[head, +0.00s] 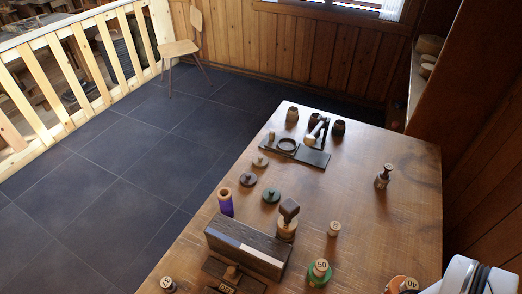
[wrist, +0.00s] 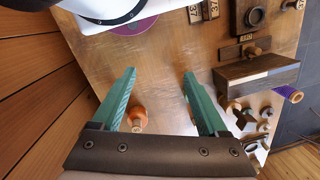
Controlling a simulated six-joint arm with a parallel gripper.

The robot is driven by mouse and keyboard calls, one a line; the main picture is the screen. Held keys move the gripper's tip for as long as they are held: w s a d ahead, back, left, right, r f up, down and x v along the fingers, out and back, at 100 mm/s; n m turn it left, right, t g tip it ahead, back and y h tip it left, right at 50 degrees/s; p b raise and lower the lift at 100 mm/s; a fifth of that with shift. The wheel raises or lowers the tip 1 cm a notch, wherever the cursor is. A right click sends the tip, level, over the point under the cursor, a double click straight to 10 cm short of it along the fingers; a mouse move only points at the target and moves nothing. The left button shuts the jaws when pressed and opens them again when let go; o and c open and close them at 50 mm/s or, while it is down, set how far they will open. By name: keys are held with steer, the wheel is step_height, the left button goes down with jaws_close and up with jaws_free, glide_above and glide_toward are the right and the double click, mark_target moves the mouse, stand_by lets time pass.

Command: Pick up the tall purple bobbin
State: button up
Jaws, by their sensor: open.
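The tall purple bobbin (head: 226,204) stands upright near the left edge of the wooden table in the head view, with a pale wooden top. It stands just beyond the left end of a long dark wooden block (head: 245,250). In the wrist view the purple bobbin (wrist: 291,94) shows at the far right, beside the same block. My gripper (wrist: 159,74) is open, its two teal fingers apart above the table and well away from the bobbin. Nothing is held. The fingers do not show in the head view, where only part of my arm is visible at the bottom right.
A green spool (head: 319,273) marked 50 and an orange-topped spool (head: 401,286) stand near the front. The table's right middle is mostly clear.

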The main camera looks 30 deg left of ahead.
steer(key=w+a+f+n+t+h, duration=0.1)
steer(key=w+a+n+t+h, duration=0.3)
steer(key=w+n+h, duration=1)
steer(key=n+t+y, duration=1)
steer(key=n+y, duration=0.4)
steer(key=n, duration=1.3)
glide_toward(222, 198)
steer(key=x, duration=1)
steer(key=shift+w, duration=0.2)
jaws_close()
